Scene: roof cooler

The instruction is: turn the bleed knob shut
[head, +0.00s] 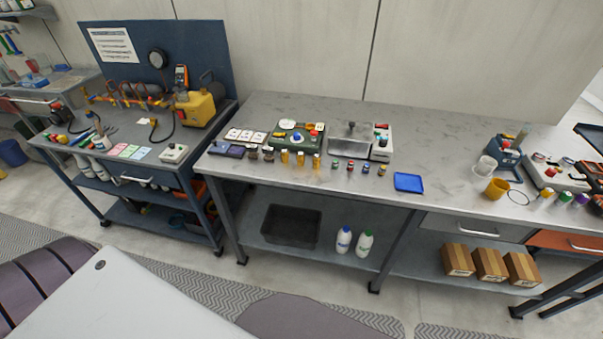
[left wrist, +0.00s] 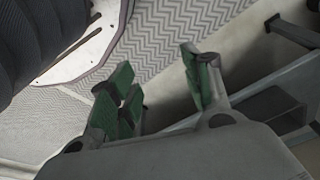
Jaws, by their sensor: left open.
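I cannot tell which part is the bleed knob. Several small knobs show in the head view. A grey control box (head: 173,153) with a red knob lies on the left bench. Orange pipework (head: 125,95) with fittings runs along the back of the left bench, beside a yellow pump (head: 196,108). My left gripper (left wrist: 160,77) shows in the left wrist view, its green-padded fingers apart and empty, over the floor. No gripper shows in the head view.
Small bottles and jars line the front. A black bin (head: 291,226) and cardboard boxes (head: 490,263) sit on lower shelves.

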